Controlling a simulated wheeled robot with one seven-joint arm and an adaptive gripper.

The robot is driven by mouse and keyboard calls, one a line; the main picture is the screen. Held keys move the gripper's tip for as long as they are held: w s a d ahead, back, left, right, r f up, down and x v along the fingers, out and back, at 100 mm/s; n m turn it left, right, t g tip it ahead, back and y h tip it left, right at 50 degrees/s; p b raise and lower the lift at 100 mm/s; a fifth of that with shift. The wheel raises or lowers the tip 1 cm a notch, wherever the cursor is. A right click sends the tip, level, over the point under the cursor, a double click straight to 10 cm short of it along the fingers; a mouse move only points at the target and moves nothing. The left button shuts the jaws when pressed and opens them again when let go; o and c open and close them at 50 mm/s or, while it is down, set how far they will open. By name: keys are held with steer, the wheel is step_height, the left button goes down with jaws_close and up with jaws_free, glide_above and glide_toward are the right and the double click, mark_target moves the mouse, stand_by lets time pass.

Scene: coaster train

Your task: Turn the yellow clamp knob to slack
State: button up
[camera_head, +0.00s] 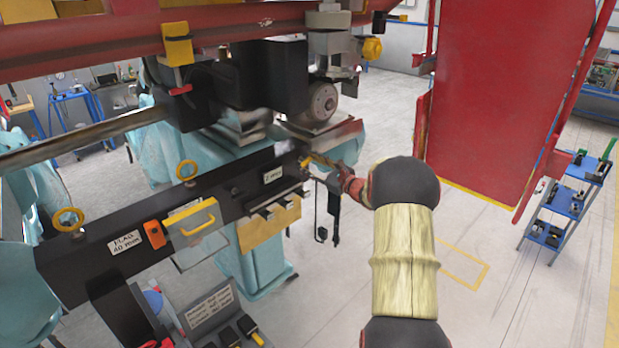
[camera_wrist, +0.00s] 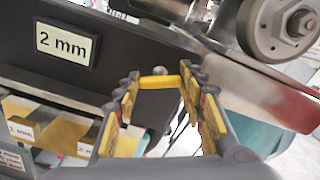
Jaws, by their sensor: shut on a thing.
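The yellow clamp knob (camera_wrist: 160,82) shows in the wrist view as a short yellow bar across the fingertips, with a small grey rounded end behind it. It is at the right end of the dark beam, and in the head view it is a small yellow piece (camera_head: 306,163) partly hidden by the fingers. My gripper (camera_head: 318,159) reaches in from the right and is shut on the knob, one yellow-padded finger on each side. The knob's threads and how tight it is cannot be seen.
The dark beam (camera_head: 130,222) carries a "2 mm" label (camera_wrist: 66,45) and yellow rings (camera_head: 186,170). A grey wheel (camera_head: 323,102) sits just above my gripper. A red panel (camera_head: 500,100) hangs at right. Floor is open between it and a blue cart (camera_head: 566,200).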

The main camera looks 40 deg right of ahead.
steer(key=n+b, duration=0.4)
steer(key=b, duration=0.5)
steer(key=n+b, duration=0.4)
steer(key=b, duration=0.5)
steer(key=n+b, duration=0.5)
steer(key=b, duration=0.5)
steer(key=shift+a+f, duration=0.1)
steer(key=shift+f, duration=0.15)
steer(key=shift+n+b, duration=0.3)
steer(key=shift+b, duration=0.1)
steer(key=o, duration=1.2)
steer(key=shift+r, duration=0.1)
steer(key=shift+c, duration=0.2)
steer(key=shift+s, duration=0.1)
